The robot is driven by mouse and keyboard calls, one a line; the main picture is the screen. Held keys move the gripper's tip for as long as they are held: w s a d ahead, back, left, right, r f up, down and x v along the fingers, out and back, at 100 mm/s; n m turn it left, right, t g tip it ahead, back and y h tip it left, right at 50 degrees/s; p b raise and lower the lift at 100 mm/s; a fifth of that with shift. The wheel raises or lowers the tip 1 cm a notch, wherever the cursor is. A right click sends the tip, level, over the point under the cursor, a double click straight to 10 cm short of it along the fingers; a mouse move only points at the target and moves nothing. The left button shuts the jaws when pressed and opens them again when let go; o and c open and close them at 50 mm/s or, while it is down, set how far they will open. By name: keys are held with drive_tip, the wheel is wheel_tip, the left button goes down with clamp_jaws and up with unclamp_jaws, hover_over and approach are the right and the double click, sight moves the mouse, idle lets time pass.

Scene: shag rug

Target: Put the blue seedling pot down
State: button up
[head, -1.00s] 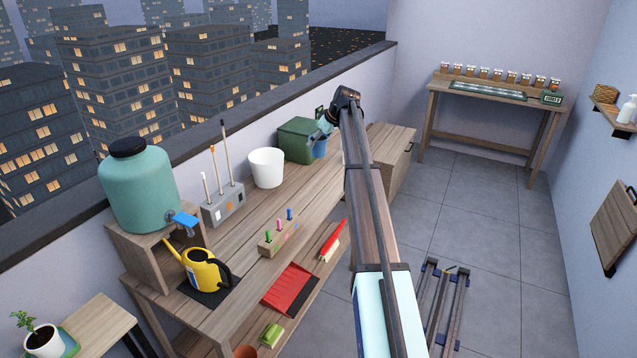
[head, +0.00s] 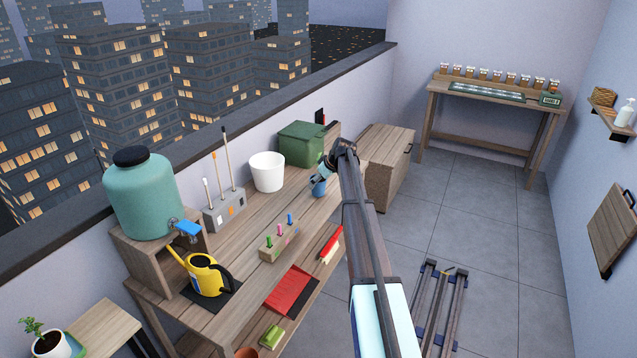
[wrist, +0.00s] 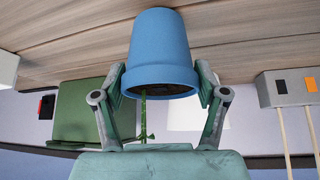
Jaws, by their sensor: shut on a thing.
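The blue seedling pot (head: 320,188) is held in my gripper (head: 319,180) at the far right part of the wooden bench (head: 225,262). In the wrist view the pot (wrist: 160,48) sits between the two fingers of my gripper (wrist: 160,85), which are shut around its rim. That view appears upside down, with the bench planks at the top. A green stem hangs in the picture from the pot's dark mouth. I cannot tell whether the pot's base touches the bench.
A green bin (head: 300,144) and a white bucket (head: 267,171) stand behind on the bench. A block with coloured markers (head: 279,240) and a yellow watering can (head: 205,275) are nearer. A grey tool holder (head: 224,210) stands by the wall. Bench planks around the pot are bare.

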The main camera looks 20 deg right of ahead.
drive_tip(key=shift+f, duration=0.45)
drive_tip(key=shift+f, duration=0.15)
drive_tip(key=o, duration=1.3)
drive_tip(key=shift+r, duration=0.2)
drive_tip(key=b+v, duration=0.2)
drive_tip(key=v, duration=1)
drive_tip(key=shift+f, duration=0.1)
